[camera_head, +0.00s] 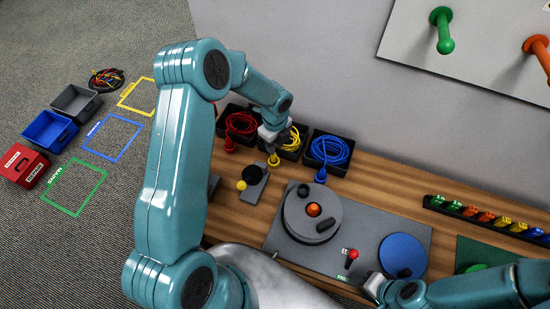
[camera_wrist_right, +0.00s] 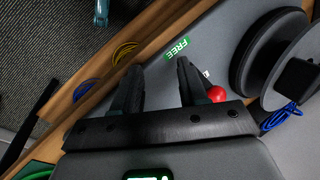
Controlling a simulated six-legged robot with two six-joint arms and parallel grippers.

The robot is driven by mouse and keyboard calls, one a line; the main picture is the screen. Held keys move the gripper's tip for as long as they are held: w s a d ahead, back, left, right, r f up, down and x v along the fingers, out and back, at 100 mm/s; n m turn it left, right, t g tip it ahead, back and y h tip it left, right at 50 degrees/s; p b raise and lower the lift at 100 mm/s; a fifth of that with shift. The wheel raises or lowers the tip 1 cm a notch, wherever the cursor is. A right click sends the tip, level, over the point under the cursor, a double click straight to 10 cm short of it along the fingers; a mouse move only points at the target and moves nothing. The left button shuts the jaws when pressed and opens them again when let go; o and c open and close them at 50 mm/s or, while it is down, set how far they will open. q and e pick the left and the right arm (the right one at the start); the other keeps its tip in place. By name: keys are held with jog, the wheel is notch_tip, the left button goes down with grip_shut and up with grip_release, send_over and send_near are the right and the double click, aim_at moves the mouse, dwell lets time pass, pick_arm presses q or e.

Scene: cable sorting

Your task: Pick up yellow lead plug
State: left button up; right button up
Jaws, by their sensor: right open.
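The yellow lead plug (camera_head: 274,160) stands at the front of the middle black bin, below the coiled yellow cable (camera_head: 291,146). My left gripper (camera_head: 271,146) is right above the plug, pointing down. Its fingers are small and partly hidden, so I cannot tell whether they touch the plug or how far apart they are. My right gripper (camera_head: 372,289) is low over the front of the grey mat. In the right wrist view its two dark fingers (camera_wrist_right: 158,85) are apart with nothing between them.
Red (camera_head: 241,123) and blue (camera_head: 330,150) cables sit in bins on either side. A grey stand with a yellow ball (camera_head: 241,185) is close in front. A round dial (camera_head: 312,213), a red-knobbed lever (camera_head: 352,255) and a blue disc (camera_head: 402,255) occupy the mat.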

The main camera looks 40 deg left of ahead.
aim_at(274, 159)
pick_arm(q)
jog(key=shift+s+f, duration=0.15)
jog(key=shift+f, duration=0.1)
jog(key=f, duration=0.3)
jog(key=f+b, duration=0.1)
jog(key=f, duration=0.1)
jog(key=shift+w+a+f, duration=0.15)
jog(key=shift+w+a, duration=0.15)
jog(key=shift+s, duration=0.15)
grip_shut()
